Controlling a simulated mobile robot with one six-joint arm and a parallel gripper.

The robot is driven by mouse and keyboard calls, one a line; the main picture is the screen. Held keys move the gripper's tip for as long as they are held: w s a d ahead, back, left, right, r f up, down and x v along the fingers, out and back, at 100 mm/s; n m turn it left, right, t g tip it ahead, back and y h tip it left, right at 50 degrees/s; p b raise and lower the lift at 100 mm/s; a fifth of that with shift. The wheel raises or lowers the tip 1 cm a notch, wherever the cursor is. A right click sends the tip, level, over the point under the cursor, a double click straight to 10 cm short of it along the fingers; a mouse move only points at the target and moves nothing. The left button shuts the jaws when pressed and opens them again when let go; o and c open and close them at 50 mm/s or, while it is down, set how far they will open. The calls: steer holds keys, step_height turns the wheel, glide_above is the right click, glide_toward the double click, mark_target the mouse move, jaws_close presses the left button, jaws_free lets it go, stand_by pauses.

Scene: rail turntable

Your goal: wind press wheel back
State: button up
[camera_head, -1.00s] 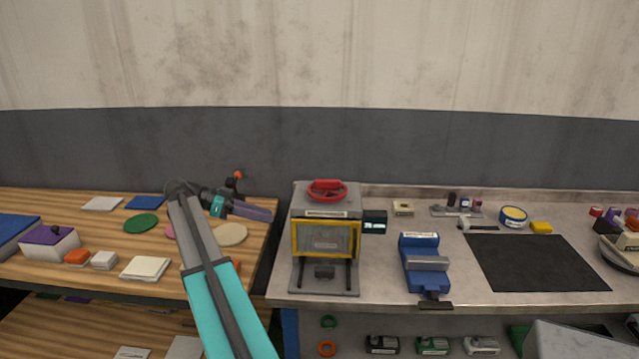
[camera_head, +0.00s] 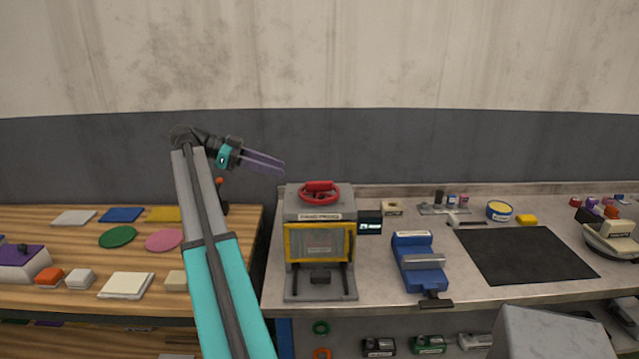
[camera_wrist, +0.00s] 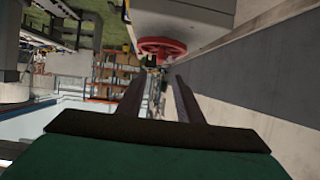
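The red press wheel (camera_head: 319,192) lies flat on top of the grey hand press (camera_head: 296,213), which has a yellow-framed front window. The wheel also shows in the wrist view (camera_wrist: 160,47), beyond my fingertips and a little above the gap between them. My gripper (camera_head: 283,168) is up and to the left of the wheel in the head view, with its purple fingers pointing right and slightly down. In the wrist view (camera_wrist: 160,73) the two fingers stand apart with nothing between them. The gripper is apart from the wheel.
A small dark display (camera_head: 370,222) stands right of the press, and a blue vise (camera_head: 418,262) farther right. A black mat (camera_head: 525,252) covers part of the grey bench. A wooden table (camera_head: 60,288) with coloured pads is at left. The wall is close behind.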

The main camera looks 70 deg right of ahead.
mark_target(318, 182)
steer(key=shift+s+d, duration=0.1)
steer(key=shift+s, duration=0.05)
steer(key=shift+p+x, duration=2.05)
steer(key=shift+x, duration=4.75)
steer(key=shift+f, duration=0.15)
jaws_close()
